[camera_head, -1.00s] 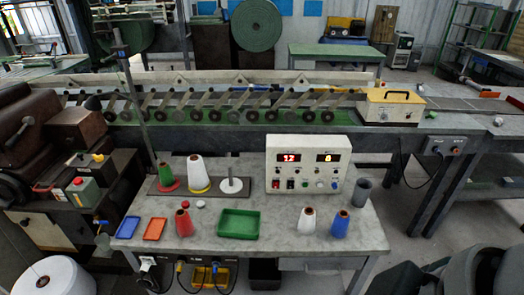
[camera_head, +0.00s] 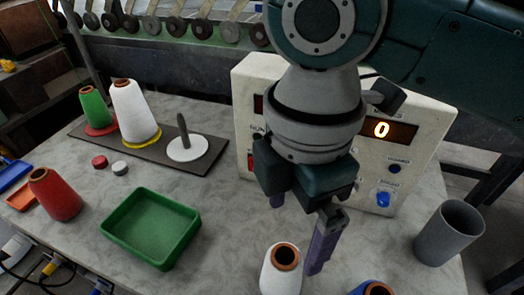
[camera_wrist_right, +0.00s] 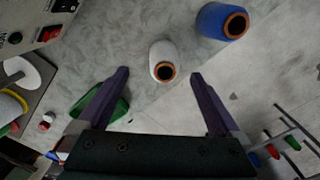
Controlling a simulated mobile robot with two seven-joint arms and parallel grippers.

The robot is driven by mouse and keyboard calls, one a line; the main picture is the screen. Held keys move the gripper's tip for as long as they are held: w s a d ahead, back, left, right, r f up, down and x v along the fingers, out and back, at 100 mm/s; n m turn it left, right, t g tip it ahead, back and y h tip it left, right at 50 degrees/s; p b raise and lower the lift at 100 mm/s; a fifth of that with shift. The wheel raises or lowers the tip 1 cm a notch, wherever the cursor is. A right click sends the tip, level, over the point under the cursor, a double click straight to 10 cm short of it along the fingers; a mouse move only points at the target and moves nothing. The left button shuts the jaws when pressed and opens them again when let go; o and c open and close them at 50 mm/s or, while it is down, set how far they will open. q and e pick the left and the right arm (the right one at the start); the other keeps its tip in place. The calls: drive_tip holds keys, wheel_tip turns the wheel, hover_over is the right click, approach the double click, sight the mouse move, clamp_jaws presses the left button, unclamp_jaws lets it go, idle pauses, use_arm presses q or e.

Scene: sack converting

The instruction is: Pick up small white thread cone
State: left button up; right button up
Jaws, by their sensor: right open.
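The small white thread cone (camera_head: 281,270) stands upright on the grey table near its front edge, with a brown core at its top. It also shows in the right wrist view (camera_wrist_right: 163,62), ahead of the fingertips and between their lines. My right gripper (camera_head: 298,220) is open and empty, above and just behind the cone, with its purple fingers apart; in the wrist view the gripper (camera_wrist_right: 158,74) spans wider than the cone. No contact with the cone shows. My left gripper is not in view.
A blue cone (camera_head: 374,288) stands close to the right of the white one. A green tray (camera_head: 150,228) lies to the left, with a red cone (camera_head: 56,194) beyond it. The control box (camera_head: 245,105) is behind my gripper. A grey cup (camera_head: 449,233) stands at right.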

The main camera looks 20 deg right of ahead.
sight(288, 244)
drive_tip(key=f, duration=0.4)
drive_tip(key=shift+s+a, duration=0.25)
drive_tip(key=shift+a, duration=0.1)
drive_tip(key=f, duration=0.2)
drive_tip(key=f+b, duration=0.1)
drive_tip(key=f, duration=0.2)
drive_tip(key=shift+s+a+f+b, duration=0.2)
drive_tip(key=shift+s+f+b, duration=0.1)
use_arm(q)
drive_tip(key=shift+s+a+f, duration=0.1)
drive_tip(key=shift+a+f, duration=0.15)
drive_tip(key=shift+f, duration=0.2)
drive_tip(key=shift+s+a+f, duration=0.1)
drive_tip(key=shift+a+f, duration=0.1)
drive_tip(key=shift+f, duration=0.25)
use_arm(e)
drive_tip(key=shift+c, duration=0.4)
drive_tip(key=c, duration=0.4)
clamp_jaws()
drive_tip(key=shift+r, duration=0.1)
drive_tip(key=shift+r, duration=0.55)
use_arm(q)
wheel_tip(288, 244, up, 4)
drive_tip(key=p, duration=0.4)
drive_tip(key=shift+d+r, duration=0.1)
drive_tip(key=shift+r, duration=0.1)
use_arm(e)
wheel_tip(288, 244, up, 19)
